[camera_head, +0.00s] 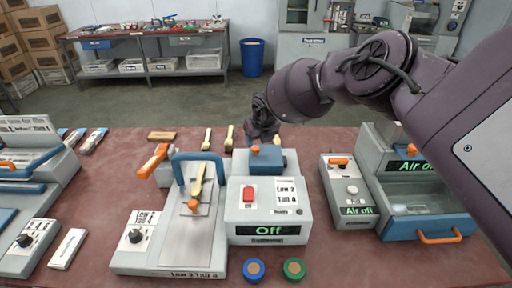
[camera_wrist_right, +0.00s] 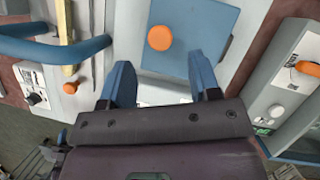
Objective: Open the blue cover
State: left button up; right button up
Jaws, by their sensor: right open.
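The blue cover (camera_head: 290,160) sits at the back of the white press unit with the green "Off" display (camera_head: 268,230). It carries an orange knob (camera_head: 255,150). Nothing is between the fingers. Whether a finger touches the cover cannot be told. My left gripper is not in view.
An "Air off" box (camera_head: 350,190) and a blue drawer (camera_head: 420,225) stand right.

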aim_at(256, 148)
jog(key=b+x, duration=0.1)
jog(key=x, duration=0.2)
jog(key=shift+f, duration=0.15)
jog(key=shift+b+x, duration=0.5)
jog(key=shift+x, duration=0.4)
jog(key=shift+w, duration=0.1)
jog(key=shift+c, duration=0.3)
jog(key=c, duration=0.5)
grip_shut()
